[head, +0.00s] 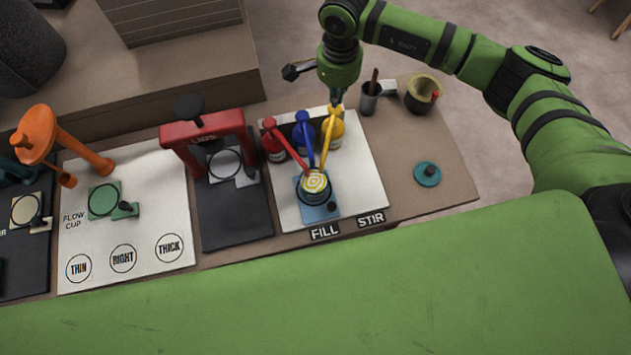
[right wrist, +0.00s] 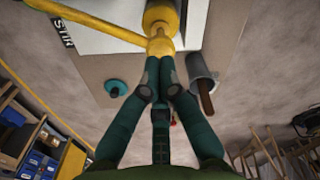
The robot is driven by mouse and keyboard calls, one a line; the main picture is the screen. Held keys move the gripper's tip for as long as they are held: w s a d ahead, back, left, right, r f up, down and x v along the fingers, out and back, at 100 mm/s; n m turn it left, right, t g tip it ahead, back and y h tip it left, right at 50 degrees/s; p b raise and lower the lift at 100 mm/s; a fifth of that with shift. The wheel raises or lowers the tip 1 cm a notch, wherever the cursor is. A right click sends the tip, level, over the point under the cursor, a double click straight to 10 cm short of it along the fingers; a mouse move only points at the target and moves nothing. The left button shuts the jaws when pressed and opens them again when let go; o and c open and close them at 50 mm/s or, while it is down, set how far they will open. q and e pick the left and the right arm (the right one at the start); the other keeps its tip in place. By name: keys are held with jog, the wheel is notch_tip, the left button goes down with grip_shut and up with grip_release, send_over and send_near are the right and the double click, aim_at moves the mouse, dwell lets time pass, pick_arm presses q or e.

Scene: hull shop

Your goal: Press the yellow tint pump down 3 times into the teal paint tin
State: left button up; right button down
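The yellow tint pump (head: 333,132) stands at the back of the white FILL/STIR board, its spout reaching down over the paint tin (head: 314,187). The tin sits on a blue holder and shows yellow and white rings inside; its side is mostly hidden. My right gripper (head: 337,100) points down at the top of the yellow pump. In the right wrist view its fingertips (right wrist: 160,62) are together against or just above the yellow pump head (right wrist: 160,46); I cannot tell if they touch. Nothing shows between the fingers. My left gripper is not in view.
Red (head: 273,142) and blue (head: 303,132) pumps stand left of the yellow one. A dark cup with a stick (head: 369,103), a yellowish pot (head: 422,94) and a teal lid (head: 427,174) lie to the right. A red press frame (head: 205,130) stands left.

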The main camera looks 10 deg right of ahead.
jog(key=shift+r, duration=0.1)
dwell(0.5)
notch_tip(320, 180, up, 6)
jog(key=p, duration=0.3)
dwell(0.6)
